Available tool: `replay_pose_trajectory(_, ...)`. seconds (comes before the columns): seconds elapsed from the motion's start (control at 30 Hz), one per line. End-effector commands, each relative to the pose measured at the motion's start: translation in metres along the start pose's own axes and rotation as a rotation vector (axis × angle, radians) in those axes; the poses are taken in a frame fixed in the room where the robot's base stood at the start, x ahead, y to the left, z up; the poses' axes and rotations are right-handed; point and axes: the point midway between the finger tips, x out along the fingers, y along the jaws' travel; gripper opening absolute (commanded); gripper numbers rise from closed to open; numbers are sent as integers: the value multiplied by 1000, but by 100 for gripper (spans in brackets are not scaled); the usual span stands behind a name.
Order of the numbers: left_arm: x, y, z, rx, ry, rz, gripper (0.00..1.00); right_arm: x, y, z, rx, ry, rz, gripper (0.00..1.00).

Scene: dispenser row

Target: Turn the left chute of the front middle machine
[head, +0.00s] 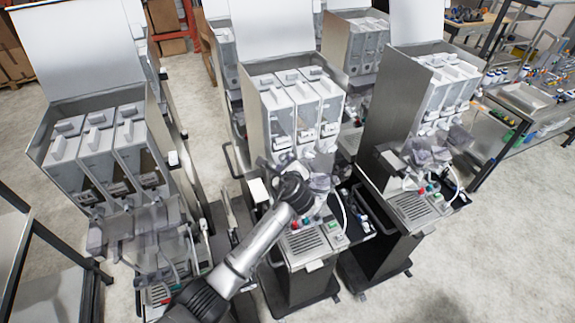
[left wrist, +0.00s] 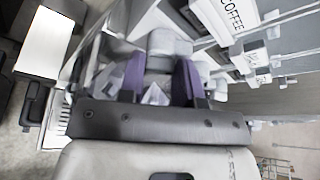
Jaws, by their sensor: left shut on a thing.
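The front middle machine (head: 268,118) stands in the centre of the head view, its lid up and three canisters in a row. My left arm reaches up from the lower left to its front. My left gripper (head: 286,165) is at the left chute, which it mostly hides in the head view. In the left wrist view the purple fingers (left wrist: 160,82) are shut on the left chute (left wrist: 155,96), a pale piece between them. The other translucent chutes (head: 321,182) hang just to the right of the gripper. My right gripper is not in view.
Similar machines stand close by on the left (head: 98,150) and right (head: 425,95), with more behind. A drip grille (head: 305,241) and buttons lie below the gripper. A shelf rack (head: 530,110) stands at the far right. Open floor shows at the lower right.

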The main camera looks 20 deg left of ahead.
Motion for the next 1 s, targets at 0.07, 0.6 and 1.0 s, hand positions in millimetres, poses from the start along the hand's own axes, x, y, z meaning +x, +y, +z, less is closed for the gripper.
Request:
replay_pose_trajectory(0.07, 1, 3, -2, -78, -1, -33, 8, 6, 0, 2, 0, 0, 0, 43)
replay_pose_trajectory(0.6, 0, 2, 0, -193, 0, -79, 34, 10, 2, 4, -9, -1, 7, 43)
replay_pose_trajectory(1.0, 0, 2, 0, -192, 0, -79, 57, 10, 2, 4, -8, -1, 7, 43)
